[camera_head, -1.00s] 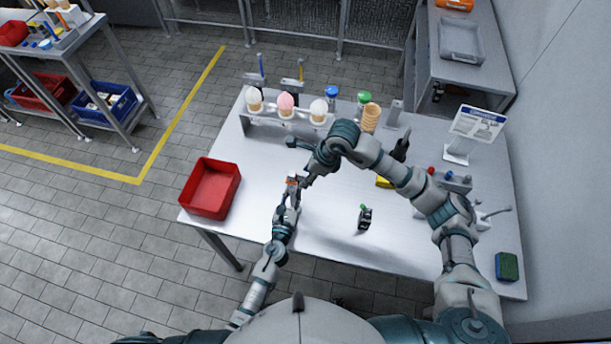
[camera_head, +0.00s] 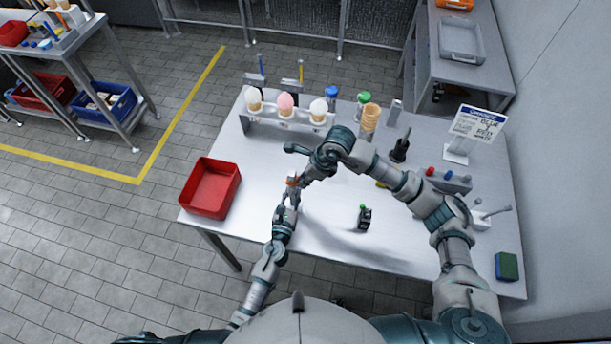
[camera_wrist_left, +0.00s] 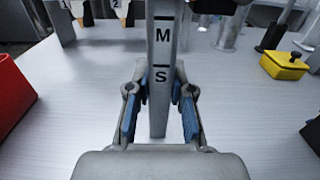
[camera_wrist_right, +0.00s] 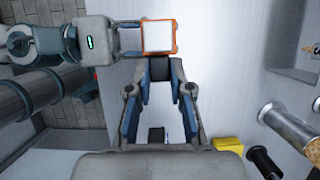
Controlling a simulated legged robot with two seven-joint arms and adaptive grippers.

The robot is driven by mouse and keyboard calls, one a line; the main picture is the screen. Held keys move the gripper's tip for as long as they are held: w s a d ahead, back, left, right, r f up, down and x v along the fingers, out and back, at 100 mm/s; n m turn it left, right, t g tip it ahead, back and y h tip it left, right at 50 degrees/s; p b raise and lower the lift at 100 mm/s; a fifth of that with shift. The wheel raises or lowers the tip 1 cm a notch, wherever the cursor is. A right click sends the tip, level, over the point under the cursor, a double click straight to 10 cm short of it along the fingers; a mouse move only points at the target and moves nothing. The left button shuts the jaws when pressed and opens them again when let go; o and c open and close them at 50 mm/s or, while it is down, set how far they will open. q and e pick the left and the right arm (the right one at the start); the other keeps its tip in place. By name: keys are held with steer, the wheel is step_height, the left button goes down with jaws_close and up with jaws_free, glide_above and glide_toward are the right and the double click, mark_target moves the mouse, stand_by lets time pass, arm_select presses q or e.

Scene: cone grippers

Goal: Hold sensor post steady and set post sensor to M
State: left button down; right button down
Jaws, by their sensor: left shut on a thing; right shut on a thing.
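The post sensor (camera_wrist_right: 159,37), a white square with an orange frame, shows in the right wrist view. My right gripper (camera_wrist_right: 160,65) is shut on it. In the head view the sensor (camera_head: 292,181) is small between the two grippers. The sensor's height against the M mark cannot be told.
A red bin (camera_head: 210,189) stands on the left of the table. A rack of cones (camera_head: 286,118) is at the back. A small black device (camera_head: 364,217) with a green top stands right of the post. A sign (camera_head: 478,125) and a sponge (camera_head: 507,266) are at the right.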

steer(key=shift+w+f, duration=0.1)
steer(key=shift+f, duration=0.85)
steer(key=c, duration=1)
jaws_free()
steer(key=shift+c, duration=0.2)
steer(key=v, duration=1.2)
arm_select(q)
steer(key=c, duration=0.9)
jaws_free()
steer(key=shift+c, duration=0.2)
